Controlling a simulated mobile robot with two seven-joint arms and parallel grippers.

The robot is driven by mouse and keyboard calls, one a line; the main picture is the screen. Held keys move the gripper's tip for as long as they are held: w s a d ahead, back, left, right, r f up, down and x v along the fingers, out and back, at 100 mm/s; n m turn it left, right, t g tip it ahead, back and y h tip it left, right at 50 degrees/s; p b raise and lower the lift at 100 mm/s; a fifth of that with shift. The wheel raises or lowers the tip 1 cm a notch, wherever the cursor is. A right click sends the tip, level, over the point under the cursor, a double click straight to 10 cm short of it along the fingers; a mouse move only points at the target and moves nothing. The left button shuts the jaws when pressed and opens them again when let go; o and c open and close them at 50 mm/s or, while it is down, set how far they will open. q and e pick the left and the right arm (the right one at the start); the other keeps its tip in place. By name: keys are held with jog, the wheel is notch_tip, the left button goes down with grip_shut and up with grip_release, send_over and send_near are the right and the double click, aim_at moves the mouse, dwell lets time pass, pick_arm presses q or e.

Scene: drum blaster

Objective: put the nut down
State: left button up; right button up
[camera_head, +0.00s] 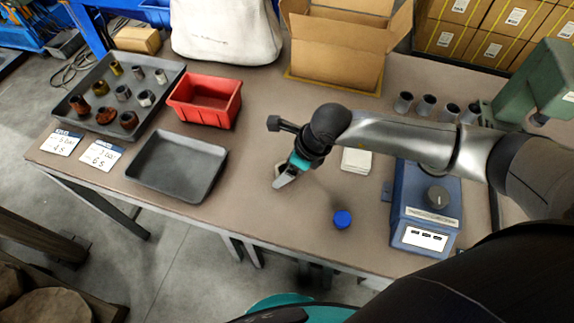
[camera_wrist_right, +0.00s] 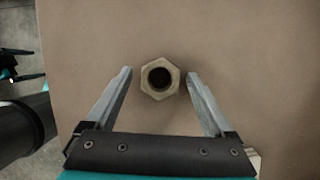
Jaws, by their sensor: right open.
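The nut (camera_wrist_right: 145,90) is a brass-coloured hexagonal nut with a dark round hole. In the right wrist view it lies on the brown table top, between and slightly beyond my right gripper's fingertips (camera_wrist_right: 160,78). Gaps show on both sides, so the fingers do not touch it. In the head view my right gripper (camera_head: 283,177) points down at the middle of the table and mostly hides the nut. My left gripper is not clearly visible in the head view.
A black tray (camera_head: 160,186) and a red bin (camera_head: 232,112) stand left of the gripper. A large tray (camera_head: 172,86) holds several nuts and sockets. A blue cap (camera_head: 342,219) and blue machine (camera_head: 405,215) are to the right. An open cardboard box (camera_head: 335,50) stands behind.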

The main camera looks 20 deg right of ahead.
jog(key=shift+r, duration=0.25)
jog(key=p+v, duration=0.2)
jog(key=v, duration=1)
jog(key=shift+s, duration=0.1)
